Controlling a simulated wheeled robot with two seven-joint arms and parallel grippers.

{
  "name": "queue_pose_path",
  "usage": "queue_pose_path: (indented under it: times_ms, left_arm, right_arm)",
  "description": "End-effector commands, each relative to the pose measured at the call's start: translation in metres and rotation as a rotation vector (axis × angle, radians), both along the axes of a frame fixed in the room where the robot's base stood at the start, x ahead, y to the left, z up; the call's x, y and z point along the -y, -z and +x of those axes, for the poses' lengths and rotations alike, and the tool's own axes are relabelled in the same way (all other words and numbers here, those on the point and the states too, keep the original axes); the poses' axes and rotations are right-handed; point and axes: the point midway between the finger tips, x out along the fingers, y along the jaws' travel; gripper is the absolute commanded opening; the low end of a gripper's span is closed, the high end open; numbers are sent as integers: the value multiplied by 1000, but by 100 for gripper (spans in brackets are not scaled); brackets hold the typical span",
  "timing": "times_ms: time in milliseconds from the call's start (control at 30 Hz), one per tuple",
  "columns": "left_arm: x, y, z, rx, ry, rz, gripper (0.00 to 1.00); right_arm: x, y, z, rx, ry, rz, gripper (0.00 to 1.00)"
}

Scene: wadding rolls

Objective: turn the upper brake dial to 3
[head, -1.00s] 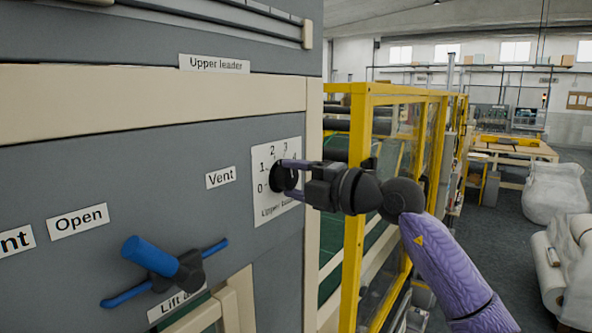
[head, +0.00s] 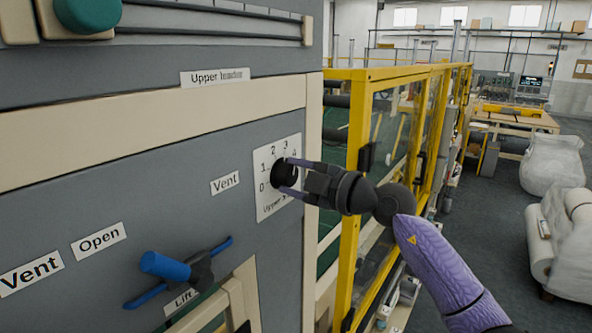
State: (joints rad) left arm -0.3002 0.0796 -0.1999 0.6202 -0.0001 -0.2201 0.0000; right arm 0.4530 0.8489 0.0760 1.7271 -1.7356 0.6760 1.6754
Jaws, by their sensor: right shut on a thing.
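The upper brake dial (head: 282,176) is a round black knob on a white scale plate (head: 263,208) on the grey machine panel. The numbers 0, 1, 2, 3 and 4 show around it. The lower lettering on the plate is partly covered by my gripper. My right gripper (head: 289,177) comes from the right, with one finger above and one below the knob, and is shut on it. The knob's pointer cannot be made out. My left gripper is not in view.
A blue-handled valve lever (head: 165,266) sticks out at the lower left, near the Vent and Open labels. A green button (head: 88,12) is at the top left. A yellow-framed guard (head: 358,190) stands close right of the panel. Wrapped rolls (head: 562,245) stand on the floor at right.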

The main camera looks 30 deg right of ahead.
Motion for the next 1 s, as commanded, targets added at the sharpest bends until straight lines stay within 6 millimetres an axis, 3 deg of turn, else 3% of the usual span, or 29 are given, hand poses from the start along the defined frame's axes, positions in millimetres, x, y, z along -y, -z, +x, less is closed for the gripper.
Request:
queue_pose_path:
  times_ms: [433, 467, 600, 633, 867, 1000]
  left_arm:
    - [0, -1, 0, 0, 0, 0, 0]
    - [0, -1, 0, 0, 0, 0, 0]
    - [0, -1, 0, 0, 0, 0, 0]
    - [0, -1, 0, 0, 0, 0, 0]
    - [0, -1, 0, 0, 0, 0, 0]
    - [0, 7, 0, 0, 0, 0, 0]
  right_arm:
    - [0, 1, 0, -4, 1, 8, 0]
    - [0, 1, 0, -4, 1, 8, 61]
    - [0, 1, 0, -4, 1, 8, 91]
    - [0, 1, 0, -4, 1, 8, 94]
    - [0, 0, 0, -3, 0, 8, 94]
    - [5, 4, -10, -4, 2, 7, 94]
